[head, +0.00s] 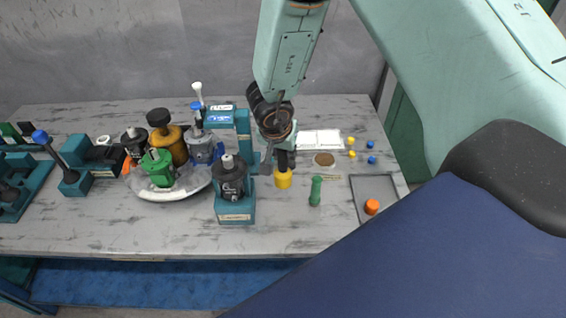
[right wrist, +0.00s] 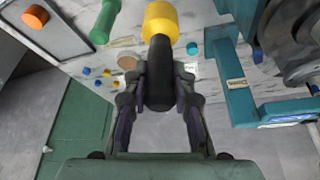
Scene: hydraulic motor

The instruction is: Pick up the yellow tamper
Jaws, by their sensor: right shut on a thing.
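The yellow tamper (head: 283,179) stands near the middle of the bench in the head view, with its yellow end low and its dark handle (head: 281,160) upward. In the right wrist view its yellow head (right wrist: 161,20) and black handle (right wrist: 160,75) show clearly. My right gripper (head: 278,155) comes from above and is shut on the black handle. Its two fingers (right wrist: 160,95) lie on either side of the handle in the wrist view. I cannot tell whether the yellow end touches the bench. My left gripper is not in view.
A teal stand with a dark motor part (head: 231,180) is close on the left. A grey tray (head: 361,188) with an orange piece (head: 372,207) lies farther right. Small yellow and blue pieces are at the back right.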

